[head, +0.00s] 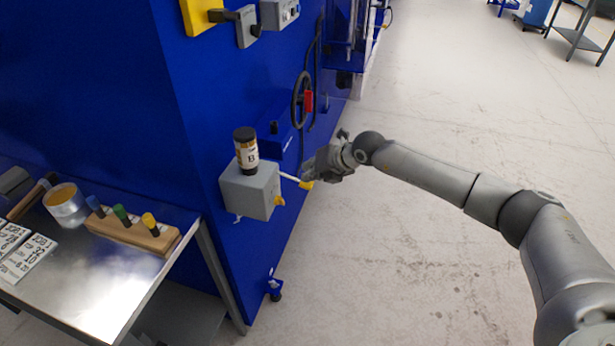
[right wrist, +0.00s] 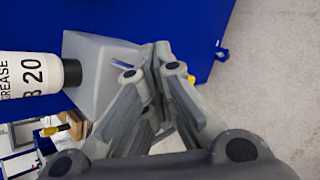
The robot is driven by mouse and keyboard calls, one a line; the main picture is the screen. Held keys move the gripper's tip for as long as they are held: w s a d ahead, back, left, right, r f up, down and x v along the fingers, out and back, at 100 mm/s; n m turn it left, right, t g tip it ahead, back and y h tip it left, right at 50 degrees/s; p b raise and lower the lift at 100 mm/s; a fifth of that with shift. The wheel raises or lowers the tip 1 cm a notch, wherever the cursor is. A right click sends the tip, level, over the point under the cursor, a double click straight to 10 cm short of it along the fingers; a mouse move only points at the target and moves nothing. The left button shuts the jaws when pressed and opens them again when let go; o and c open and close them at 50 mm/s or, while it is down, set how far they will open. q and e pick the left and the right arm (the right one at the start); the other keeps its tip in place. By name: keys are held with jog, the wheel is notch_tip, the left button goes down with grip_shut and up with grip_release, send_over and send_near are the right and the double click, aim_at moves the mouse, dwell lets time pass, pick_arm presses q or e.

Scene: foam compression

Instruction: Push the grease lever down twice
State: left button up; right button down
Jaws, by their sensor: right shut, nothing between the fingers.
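The grease unit is a grey box (head: 248,192) fixed to the side of the blue machine, with a dark-capped bottle (head: 246,155) upright on top. The grease lever (head: 290,177) is a thin white rod with a yellow end, sticking out from the box to the right. My right gripper (head: 308,172) is at the lever's outer end, its fingers shut and empty. I cannot tell if it touches the lever. In the right wrist view the shut fingers (right wrist: 160,52) overlap the grey box (right wrist: 98,68), beside the bottle labelled GREASE (right wrist: 32,76); they hide most of the lever. My left gripper is out of view.
The blue machine (head: 190,110) stands behind the box, with a black handwheel (head: 299,98) above.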

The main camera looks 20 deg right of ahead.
dwell(0.4)
jog(key=shift+r+p, duration=1.2)
jog(key=shift+r, duration=0.5)
notch_tip(320, 180, up, 5)
jog(key=p, duration=0.3)
